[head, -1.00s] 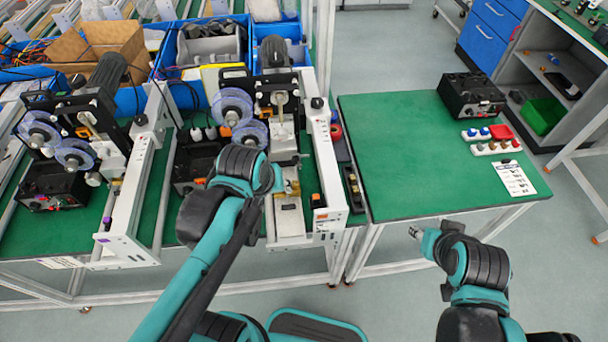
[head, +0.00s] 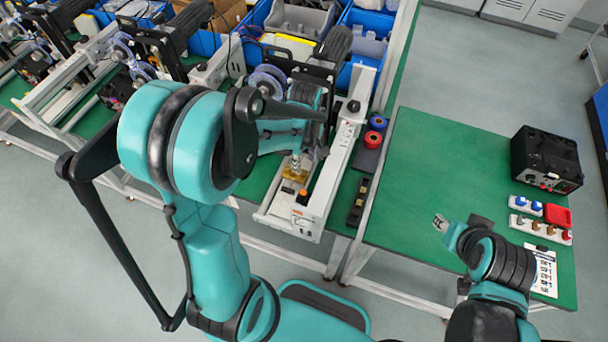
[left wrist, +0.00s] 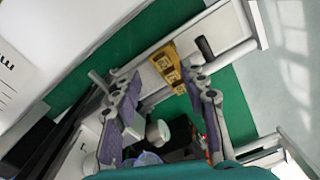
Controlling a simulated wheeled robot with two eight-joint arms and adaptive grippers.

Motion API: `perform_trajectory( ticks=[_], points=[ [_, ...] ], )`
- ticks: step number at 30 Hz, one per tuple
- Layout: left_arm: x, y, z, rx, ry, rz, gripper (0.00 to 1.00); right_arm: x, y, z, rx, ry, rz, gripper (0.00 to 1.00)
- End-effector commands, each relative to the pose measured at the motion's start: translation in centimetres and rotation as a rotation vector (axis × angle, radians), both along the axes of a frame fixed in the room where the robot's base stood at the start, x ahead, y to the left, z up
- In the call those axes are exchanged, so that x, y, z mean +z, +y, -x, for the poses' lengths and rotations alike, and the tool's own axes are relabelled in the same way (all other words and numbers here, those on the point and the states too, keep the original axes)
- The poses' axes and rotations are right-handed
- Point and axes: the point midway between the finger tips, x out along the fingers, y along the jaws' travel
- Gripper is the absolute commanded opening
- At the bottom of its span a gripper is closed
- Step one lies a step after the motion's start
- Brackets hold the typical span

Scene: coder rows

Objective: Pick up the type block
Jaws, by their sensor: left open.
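The type block is a brass-coloured piece (head: 294,172) at the front of the coder, below my left gripper (head: 297,158). In the left wrist view the brass type block (left wrist: 168,68) sits on a pale rail, just beyond the fingertips. My left gripper (left wrist: 161,84) is open there, its two purple-padded fingers spread to either side of the block, with nothing seen between the pads. My left arm hides much of the coder in the head view.
The coder's white side frame (head: 335,165) stands right of the block. A dark tray (head: 358,200) and red and blue rolls (head: 375,130) lie beside it. The right green table (head: 430,165) holds a black box (head: 545,160) and button strips (head: 540,228); its middle is clear.

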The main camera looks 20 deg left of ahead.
Motion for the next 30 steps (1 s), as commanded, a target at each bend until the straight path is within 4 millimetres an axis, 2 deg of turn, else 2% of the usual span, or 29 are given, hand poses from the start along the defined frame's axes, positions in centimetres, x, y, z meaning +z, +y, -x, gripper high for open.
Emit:
perform_trajectory(
  ticks=[3,7,10,17,21,22,30],
  points=[
    [-2.1,0.3,0.3,0.001,0.000,0.000,0.43,-0.9,0.0,0.0,0.000,0.000,0.000,0.40],
    [-3.9,0.4,0.4,0.000,-0.001,0.000,0.43,-1.4,0.0,0.0,0.000,0.000,0.000,0.40],
    [-4.5,0.4,0.4,-0.001,-0.001,0.000,0.43,-1.6,0.0,0.0,0.000,0.000,0.000,0.40],
    [-4.5,0.4,0.4,-0.001,-0.001,0.000,0.43,-1.5,0.0,0.0,0.000,0.000,0.000,0.40],
    [-4.5,0.4,0.4,-0.002,-0.001,0.000,0.06,-1.5,0.0,0.0,0.000,0.000,0.000,0.40],
    [-4.5,0.4,0.4,-0.002,-0.001,0.000,0.00,-1.5,0.0,0.0,0.000,0.000,0.000,0.40],
    [-4.5,0.4,0.4,-0.002,-0.001,-0.001,0.00,-1.5,0.0,0.0,0.000,0.000,0.000,0.40]
  ],
)
